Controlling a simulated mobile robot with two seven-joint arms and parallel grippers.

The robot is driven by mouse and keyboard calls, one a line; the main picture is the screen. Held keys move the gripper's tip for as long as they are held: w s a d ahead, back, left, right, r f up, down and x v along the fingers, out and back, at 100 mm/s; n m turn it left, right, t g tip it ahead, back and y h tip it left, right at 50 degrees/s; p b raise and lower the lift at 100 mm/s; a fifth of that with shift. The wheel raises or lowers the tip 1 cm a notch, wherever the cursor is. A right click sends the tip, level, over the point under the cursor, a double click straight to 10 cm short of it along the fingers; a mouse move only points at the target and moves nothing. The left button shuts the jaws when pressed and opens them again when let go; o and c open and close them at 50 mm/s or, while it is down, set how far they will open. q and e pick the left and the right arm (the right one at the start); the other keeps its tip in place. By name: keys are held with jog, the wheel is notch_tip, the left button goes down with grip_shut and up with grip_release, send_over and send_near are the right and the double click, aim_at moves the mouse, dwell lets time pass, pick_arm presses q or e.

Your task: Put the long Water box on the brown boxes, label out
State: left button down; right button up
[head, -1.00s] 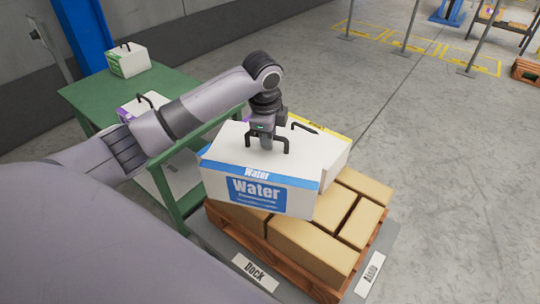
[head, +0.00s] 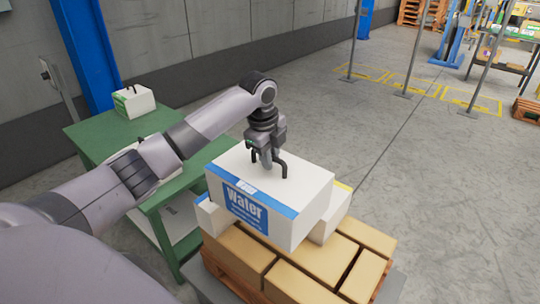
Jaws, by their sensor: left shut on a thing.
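The long white Water box (head: 305,226) has a blue stripe and a blue Water label (head: 246,207) on the side facing me and slightly left. My left gripper (head: 267,163) is shut on the black handle on its top. The brown boxes (head: 353,236) lie in a layer on a wooden pallet below. The Water box is over their back left part and hides some of them; I cannot tell whether it touches anything below. My right gripper is not in view.
A white box with a yellow edge (head: 335,214) stands on the brown boxes, partly behind the Water box. White surface with blue (head: 212,217) shows at its left. The green table (head: 97,138) at left holds a white box with green (head: 133,101). Front brown boxes are bare.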

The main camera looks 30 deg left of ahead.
pick_arm(q)
jog(key=shift+r, duration=0.1)
jog(key=shift+f+b, duration=0.45)
jog(key=shift+f, duration=2.1)
jog(key=shift+f+b, duration=0.8)
jog(key=shift+f, duration=1.95)
notch_tip(320, 180, down, 8)
jog(key=b, duration=0.3)
jog(key=shift+f+b, duration=0.45)
jog(key=c, duration=1)
grip_release()
jog(key=shift+o, duration=0.2)
jog(key=r, duration=0.2)
jog(key=s+r, duration=0.1)
jog(key=r, duration=0.4)
jog(key=shift+s, duration=0.15)
